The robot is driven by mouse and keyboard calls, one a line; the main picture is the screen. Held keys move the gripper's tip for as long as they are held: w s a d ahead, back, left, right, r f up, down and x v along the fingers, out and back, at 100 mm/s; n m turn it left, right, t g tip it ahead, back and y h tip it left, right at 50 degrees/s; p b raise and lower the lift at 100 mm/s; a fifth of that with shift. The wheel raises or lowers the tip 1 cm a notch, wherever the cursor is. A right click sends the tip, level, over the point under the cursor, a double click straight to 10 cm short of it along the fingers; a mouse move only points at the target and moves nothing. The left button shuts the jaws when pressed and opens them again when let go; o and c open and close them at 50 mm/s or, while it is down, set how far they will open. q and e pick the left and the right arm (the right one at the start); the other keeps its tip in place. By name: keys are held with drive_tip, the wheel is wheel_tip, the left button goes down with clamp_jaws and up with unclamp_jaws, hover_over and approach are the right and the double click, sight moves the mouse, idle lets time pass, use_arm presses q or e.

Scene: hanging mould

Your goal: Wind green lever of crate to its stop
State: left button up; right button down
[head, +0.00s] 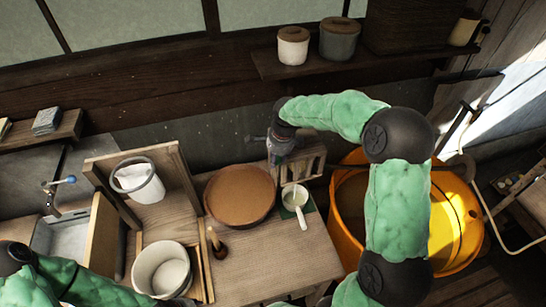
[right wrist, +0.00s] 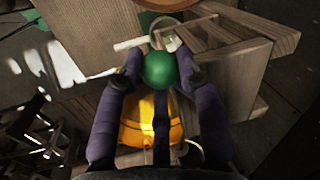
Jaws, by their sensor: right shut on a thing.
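The wooden crate (head: 311,164) stands on the back right of the worktop, against the wall. In the right wrist view its boards (right wrist: 232,88) fill the middle and right. The lever's round green knob (right wrist: 168,71) sits between the purple fingers of my right gripper (right wrist: 160,66), which is shut on it. In the head view my right gripper (head: 279,152) is at the crate's left end and hides the knob and lever arm. My left arm shows at the lower left, but its gripper is out of view.
A round brown-topped pan (head: 240,192) and a white cup with a handle (head: 295,197) stand close to the crate. A large orange tub (head: 458,225) is to the right, beyond my right arm. A white bucket (head: 139,181) and a pale pot (head: 163,271) stand left.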

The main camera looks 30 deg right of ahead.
drive_tip(key=s+d+n+g+y, duration=0.1)
drive_tip(key=s+d+n+y, duration=0.1)
drive_tip(key=s+d+n, duration=0.7)
drive_tip(key=shift+d+f+n+g+b, duration=0.15)
drive_tip(key=shift+d+n+g+b, duration=0.2)
drive_tip(key=shift+d+n, duration=1.65)
drive_tip(key=shift+s+a+n, duration=0.1)
drive_tip(key=shift+a+n, duration=0.4)
drive_tip(key=shift+a, duration=0.05)
drive_tip(key=c, duration=0.8)
unclamp_jaws()
drive_tip(key=shift+c, duration=0.2)
drive_tip(key=shift+s+d, duration=0.1)
drive_tip(key=shift+d, duration=0.05)
wheel_tip(320, 180, up, 12)
drive_tip(key=d, duration=0.2)
drive_tip(key=shift+s, duration=0.2)
